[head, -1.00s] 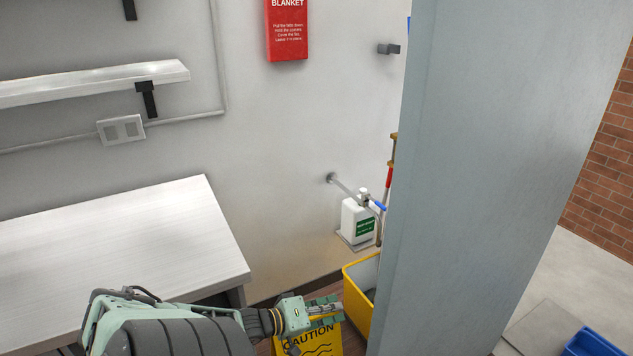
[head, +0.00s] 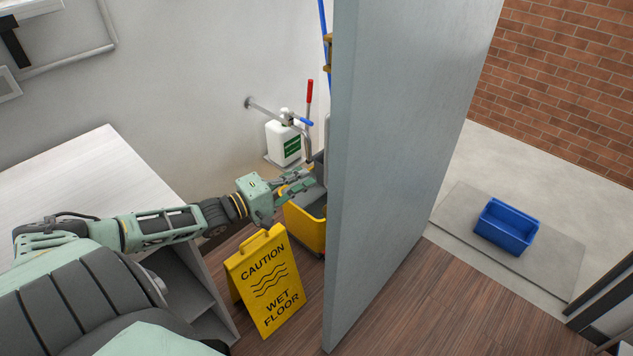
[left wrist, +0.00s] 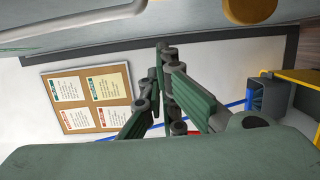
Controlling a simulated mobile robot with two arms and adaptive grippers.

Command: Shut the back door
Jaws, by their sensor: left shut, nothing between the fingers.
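The back door (head: 405,130) is a tall grey-blue panel standing open, with the brick wall and outside ground showing to its right. My left gripper (head: 306,180) is left of the door, above the yellow mop bucket, shut and empty. Its fingers also show in the left wrist view (left wrist: 165,95). In the head view a gap appears between the fingertips and the door, though I cannot tell its exact size. No handle shows on the door in the head view. My right gripper is not in view.
A yellow wet floor sign (head: 266,283) stands below my left arm. The yellow mop bucket (head: 304,226) is beside the door. A white counter (head: 95,175) is at left. A blue crate (head: 506,228) sits outside on a grey mat (head: 455,208). Wooden floor right of the door is clear.

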